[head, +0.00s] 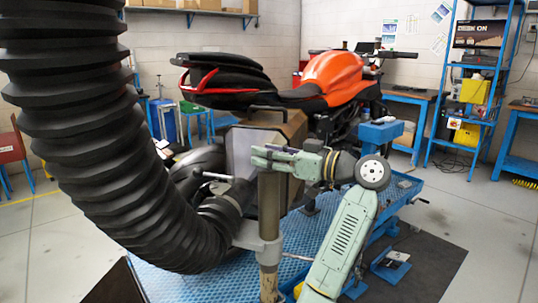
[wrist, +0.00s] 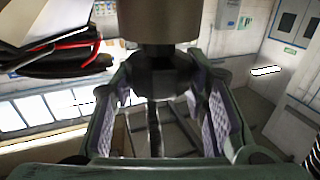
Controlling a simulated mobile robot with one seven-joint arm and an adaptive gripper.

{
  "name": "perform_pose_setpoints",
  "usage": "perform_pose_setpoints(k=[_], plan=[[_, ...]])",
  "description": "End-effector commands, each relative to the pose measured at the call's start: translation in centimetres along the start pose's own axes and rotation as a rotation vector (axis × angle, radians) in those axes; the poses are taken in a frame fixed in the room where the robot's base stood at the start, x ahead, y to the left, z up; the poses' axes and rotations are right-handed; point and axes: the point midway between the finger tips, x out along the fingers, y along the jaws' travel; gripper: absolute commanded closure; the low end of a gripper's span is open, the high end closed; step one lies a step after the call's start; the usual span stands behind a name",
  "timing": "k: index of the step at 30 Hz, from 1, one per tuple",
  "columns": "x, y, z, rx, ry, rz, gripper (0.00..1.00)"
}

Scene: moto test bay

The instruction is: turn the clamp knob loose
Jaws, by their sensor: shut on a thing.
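My gripper (head: 266,158) is at the top of an upright brown post (head: 268,208) in the head view. In the wrist view its two purple-padded fingers (wrist: 162,90) stand on either side of a dark faceted knob (wrist: 156,72) and are shut on it. The knob sits against the end of the brown post (wrist: 158,20). In the head view my fingers hide the knob. A grey clamp (head: 262,242) goes around the post lower down, beside the nozzle of a black hose.
The thick black ribbed hose (head: 85,130) fills the left of the head view. An orange and black motorcycle (head: 335,72) stands behind the post on a blue lift platform (head: 315,230). A blue shelf (head: 470,90) stands at the right. Open floor (head: 490,230) lies at the right.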

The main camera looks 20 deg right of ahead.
Motion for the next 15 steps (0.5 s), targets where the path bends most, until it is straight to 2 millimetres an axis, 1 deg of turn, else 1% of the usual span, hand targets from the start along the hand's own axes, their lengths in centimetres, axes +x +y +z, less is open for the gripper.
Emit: perform_pose_setpoints(k=[6, 15], plan=[[-0.01, 0.16, -0.19, 0.002, 0.002, -0.15, 0.87], [0.04, 0.1, -0.12, 0.001, 0.001, -0.269, 0.87]])
